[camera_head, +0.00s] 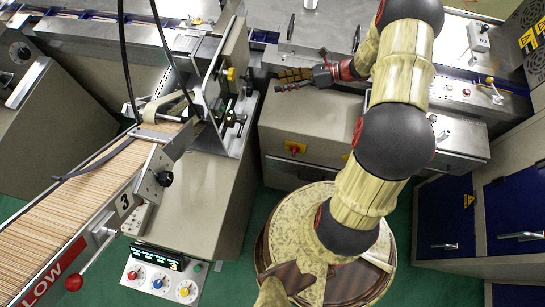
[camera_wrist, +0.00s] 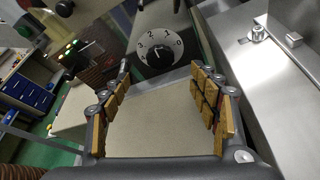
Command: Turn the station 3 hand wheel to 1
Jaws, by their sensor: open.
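My gripper (camera_head: 302,78) is open and empty at the end of my arm, pointing left in the head view. In the wrist view my gripper (camera_wrist: 160,75) has its two padded fingers spread wide.
A metal machine head (camera_head: 225,85) with knobs stands left of my gripper. A grey cabinet (camera_head: 315,120) lies below my gripper. A control panel (camera_head: 160,280) with coloured dials sits low at the left. A steel surface (camera_wrist: 265,90) fills the wrist view's right side.

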